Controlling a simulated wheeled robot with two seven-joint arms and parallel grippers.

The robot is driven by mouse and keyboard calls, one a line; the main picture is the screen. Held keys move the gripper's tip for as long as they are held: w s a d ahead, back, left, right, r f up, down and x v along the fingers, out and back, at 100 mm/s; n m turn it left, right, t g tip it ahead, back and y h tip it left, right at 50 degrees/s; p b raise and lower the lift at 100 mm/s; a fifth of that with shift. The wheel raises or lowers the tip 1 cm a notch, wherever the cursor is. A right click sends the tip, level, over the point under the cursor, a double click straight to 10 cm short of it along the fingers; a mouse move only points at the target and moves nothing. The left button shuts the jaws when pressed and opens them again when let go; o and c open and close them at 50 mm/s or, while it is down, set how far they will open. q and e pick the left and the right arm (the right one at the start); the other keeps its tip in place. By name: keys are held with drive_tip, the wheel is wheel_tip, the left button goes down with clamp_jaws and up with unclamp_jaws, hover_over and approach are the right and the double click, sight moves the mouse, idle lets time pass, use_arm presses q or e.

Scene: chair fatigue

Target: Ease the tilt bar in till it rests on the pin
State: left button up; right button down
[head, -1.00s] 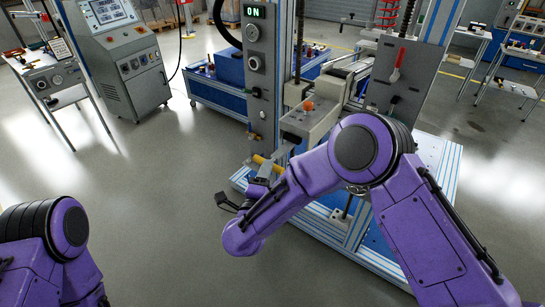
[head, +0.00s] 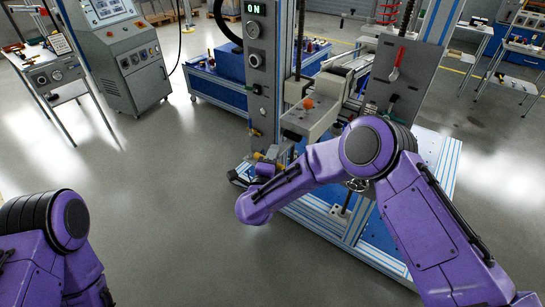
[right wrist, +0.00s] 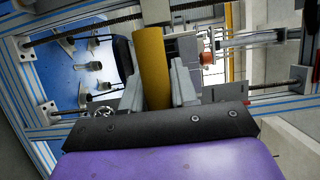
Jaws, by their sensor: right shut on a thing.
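The yellow tilt bar (right wrist: 150,62) stands between the two grey fingers of my right gripper (right wrist: 157,88) in the right wrist view. The fingers are shut on it and its far part sticks out beyond them. In the head view only a small yellow piece of the bar (head: 258,156) shows, beside the lower front of the test machine. There my right wrist and forearm hide most of the gripper and bar. I cannot make out the pin or tell whether the bar touches it. My left gripper is out of view; only the purple left arm shows.
The machine's grey head (head: 310,122) with an orange knob (head: 308,103) is close above my right wrist. An upright control column (head: 258,70) stands left of it. The blue machine base (head: 378,238) lies below. The floor (head: 160,200) to the left is clear.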

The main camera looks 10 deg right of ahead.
sight(287, 141)
drive_tip(key=w+d+b, duration=0.1)
drive_tip(key=w+d, duration=0.1)
drive_tip(key=w+d+b, duration=0.1)
drive_tip(key=w+d, duration=0.1)
drive_tip(key=d, duration=0.1)
drive_tip(key=shift+w+d+f+b, duration=0.1)
drive_tip(key=shift+w+f+b, duration=0.1)
drive_tip(key=shift+b, duration=0.15)
drive_tip(key=shift+r, duration=0.15)
drive_tip(key=shift+s, duration=0.1)
drive_tip(key=c, duration=1)
unclamp_jaws()
drive_tip(key=shift+o, duration=0.2)
drive_tip(key=b+v, duration=0.2)
drive_tip(key=v, duration=0.8)
drive_tip(key=shift+s+a, duration=0.25)
drive_tip(key=shift+s, duration=0.05)
